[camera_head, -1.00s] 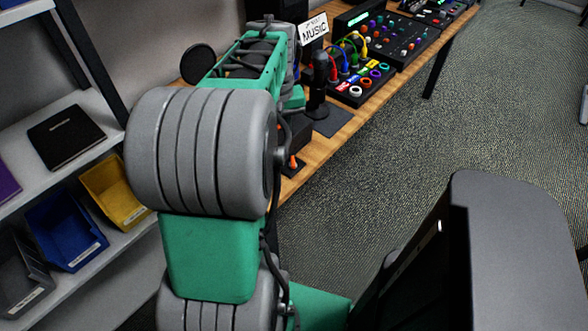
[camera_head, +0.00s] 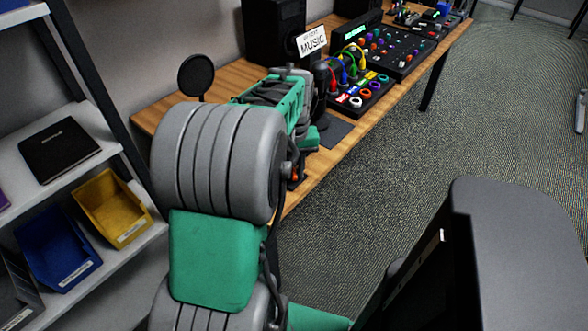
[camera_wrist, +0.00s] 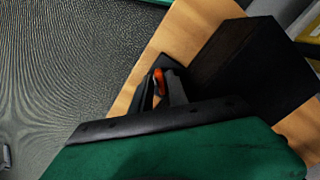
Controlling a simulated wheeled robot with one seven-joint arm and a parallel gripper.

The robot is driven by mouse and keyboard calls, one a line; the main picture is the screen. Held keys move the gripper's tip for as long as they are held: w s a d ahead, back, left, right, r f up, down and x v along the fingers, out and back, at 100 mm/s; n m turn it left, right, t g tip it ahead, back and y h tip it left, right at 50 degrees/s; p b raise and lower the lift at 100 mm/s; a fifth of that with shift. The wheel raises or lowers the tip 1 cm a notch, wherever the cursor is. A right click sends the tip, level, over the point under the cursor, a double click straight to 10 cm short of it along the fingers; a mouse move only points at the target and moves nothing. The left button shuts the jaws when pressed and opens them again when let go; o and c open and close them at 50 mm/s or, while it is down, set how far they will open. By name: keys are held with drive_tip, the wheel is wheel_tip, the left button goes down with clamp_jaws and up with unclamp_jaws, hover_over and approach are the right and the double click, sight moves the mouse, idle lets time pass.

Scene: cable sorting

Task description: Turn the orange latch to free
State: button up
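The orange latch (camera_wrist: 159,82) shows in the wrist view on a small dark base near the edge of the wooden table. My gripper (camera_wrist: 161,88) is above it, with its two dark fingers apart and the latch showing between them. I cannot tell whether either finger touches the latch. In the head view only a small orange bit of the latch (camera_head: 295,178) shows beside my arm, which hides the rest. My gripper's fingertips are hidden in the head view.
A large dark box (camera_wrist: 245,65) stands close beside the latch in the wrist view. In the head view, a black panel with coloured rings and cables (camera_head: 356,100) and a mixer (camera_head: 400,52) stand farther along the wooden table (camera_head: 160,115). A shelf with yellow (camera_head: 113,207) and blue bins is at left.

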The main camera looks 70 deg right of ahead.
clamp_jaws()
idle(0.5)
drive_tip(key=m+p, duration=0.2)
drive_tip(key=m, duration=0.2)
drive_tip(key=shift+w+r, duration=0.1)
drive_tip(key=shift+r, duration=0.05)
drive_tip(key=shift+w+d+m+p, duration=0.1)
drive_tip(key=shift+m+p, duration=0.9)
drive_tip(key=shift+m, duration=1.6)
unclamp_jaws()
